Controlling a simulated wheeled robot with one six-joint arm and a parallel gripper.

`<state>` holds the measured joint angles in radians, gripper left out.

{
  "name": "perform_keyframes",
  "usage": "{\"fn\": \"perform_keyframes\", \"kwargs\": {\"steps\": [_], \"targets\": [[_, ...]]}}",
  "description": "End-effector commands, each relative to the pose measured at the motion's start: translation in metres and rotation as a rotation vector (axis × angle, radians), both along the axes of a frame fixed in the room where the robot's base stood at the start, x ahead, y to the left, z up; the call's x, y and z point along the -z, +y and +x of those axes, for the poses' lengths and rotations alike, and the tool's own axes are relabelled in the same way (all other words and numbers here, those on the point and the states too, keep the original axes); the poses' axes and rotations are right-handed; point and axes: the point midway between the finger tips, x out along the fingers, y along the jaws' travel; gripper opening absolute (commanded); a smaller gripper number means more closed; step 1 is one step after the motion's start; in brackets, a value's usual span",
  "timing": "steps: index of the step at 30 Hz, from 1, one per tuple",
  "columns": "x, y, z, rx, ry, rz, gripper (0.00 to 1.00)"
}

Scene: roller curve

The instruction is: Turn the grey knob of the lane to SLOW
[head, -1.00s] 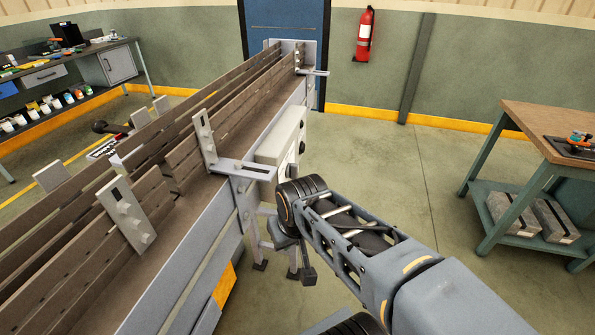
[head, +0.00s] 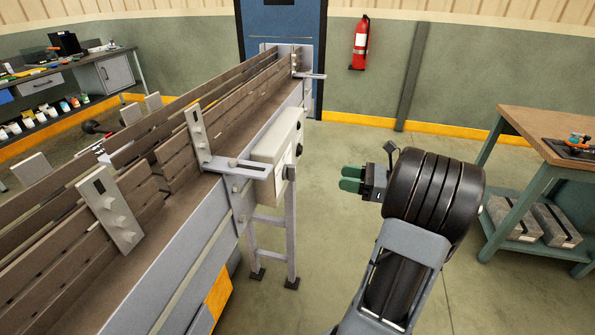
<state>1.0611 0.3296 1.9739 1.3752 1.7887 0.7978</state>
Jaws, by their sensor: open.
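A pale control box (head: 268,155) is fixed to the right side of the lane (head: 190,235). A small dark knob (head: 291,173) sticks out from the box's right face, seen nearly edge-on. I cannot read its setting or any SLOW mark from here. My gripper (head: 350,179) has two green fingers with a gap between them. It is open and empty, pointing left toward the box. It is to the right of the knob, clearly apart from it.
A metal bracket (head: 230,165) reaches across the lane's side beside the box. Lane legs (head: 290,240) stand below. A wooden-topped bench (head: 545,130) is at the right. Open floor lies between bench and lane.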

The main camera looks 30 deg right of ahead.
Motion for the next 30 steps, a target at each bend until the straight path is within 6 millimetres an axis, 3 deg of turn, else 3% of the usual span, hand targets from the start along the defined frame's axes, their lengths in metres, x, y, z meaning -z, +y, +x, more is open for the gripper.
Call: {"fn": "perform_keyframes", "kwargs": {"steps": [5, 19, 30], "targets": [[-0.001, 0.015, 0.013, -0.009, 0.015, 0.016, 0.43], [0.000, 0.078, 0.072, -0.010, 0.017, 0.012, 0.43], [0.000, 0.099, 0.093, -0.006, 0.017, 0.012, 0.43]]}}
